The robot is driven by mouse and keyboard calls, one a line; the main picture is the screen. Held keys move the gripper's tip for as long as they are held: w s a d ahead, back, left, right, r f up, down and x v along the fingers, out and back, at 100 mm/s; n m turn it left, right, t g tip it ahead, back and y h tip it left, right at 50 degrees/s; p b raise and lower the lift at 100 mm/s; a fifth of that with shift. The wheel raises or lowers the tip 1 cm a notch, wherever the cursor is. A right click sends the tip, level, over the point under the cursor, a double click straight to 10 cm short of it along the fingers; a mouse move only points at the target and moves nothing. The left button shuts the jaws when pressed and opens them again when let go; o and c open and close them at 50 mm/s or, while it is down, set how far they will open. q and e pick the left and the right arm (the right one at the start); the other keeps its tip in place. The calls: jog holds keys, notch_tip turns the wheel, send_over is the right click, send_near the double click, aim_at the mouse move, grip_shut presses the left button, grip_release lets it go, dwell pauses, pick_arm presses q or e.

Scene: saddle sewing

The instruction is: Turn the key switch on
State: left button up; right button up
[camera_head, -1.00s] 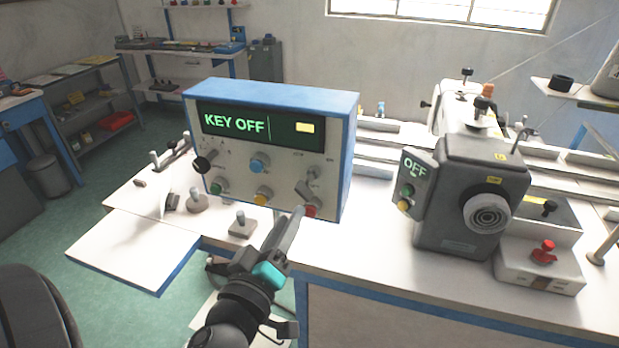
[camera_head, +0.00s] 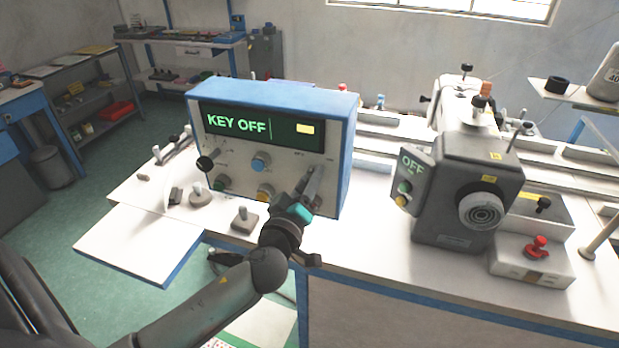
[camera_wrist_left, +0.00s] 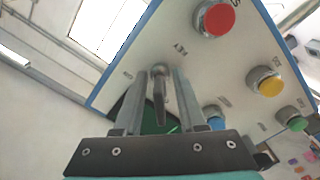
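The control box (camera_head: 275,98) stands on the table, with a blue casing and a display (camera_head: 262,127) reading KEY OFF. In the left wrist view, the grey key switch (camera_wrist_left: 159,92) sticks out of the panel near the KEY label. My left gripper (camera_wrist_left: 156,78) is open, with one finger on each side of the key and a visible gap to both fingers. In the head view my left gripper (camera_head: 308,178) is at the panel's right side and hides most of the key. My right gripper is in neither view.
The panel also bears a black knob (camera_head: 205,163), a blue knob (camera_head: 260,161) and a red button (camera_wrist_left: 214,18) near the key. A sewing machine (camera_head: 466,190) with an OFF display stands to the right. White tabletop (camera_head: 370,220) lies clear between them.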

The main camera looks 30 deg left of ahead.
pick_arm(q)
grip_shut()
dwell(0.4)
jog(key=shift+m, duration=1.2)
jog(key=m, duration=0.2)
jog(key=shift+m, duration=0.3)
jog(key=m, duration=0.6)
jog(key=shift+p, duration=0.4)
jog(key=m+p, duration=0.1)
jog(key=m, duration=0.6)
jog(key=shift+a, duration=0.1)
